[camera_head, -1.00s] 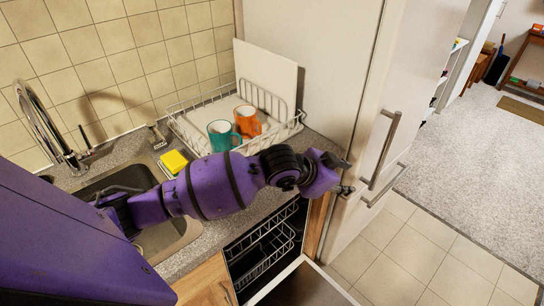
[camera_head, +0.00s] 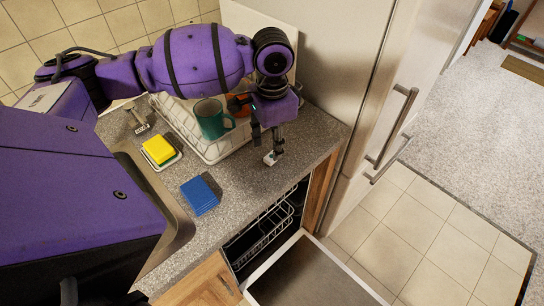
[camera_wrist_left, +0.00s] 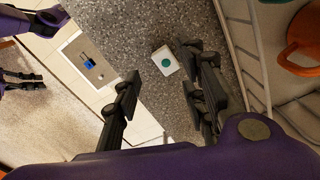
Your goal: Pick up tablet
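The tablet (camera_wrist_left: 164,60) is a small white block with a green round spot. It lies on the speckled counter in the left wrist view. In the head view it shows as a small white piece (camera_head: 269,158) just below my left gripper (camera_head: 272,142). In the left wrist view my left gripper (camera_wrist_left: 168,72) has its fingers apart, with the tablet seen beyond and between them. The fingers look empty. A black gripper on a purple arm, my right gripper (camera_wrist_left: 22,84), shows small at the left of that view; its finger opening is unclear.
A dish rack (camera_head: 215,150) holds a teal mug (camera_head: 211,122) and a partly hidden orange mug (camera_head: 238,103) close to my left gripper. The dishwasher door (camera_head: 315,278) is open below.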

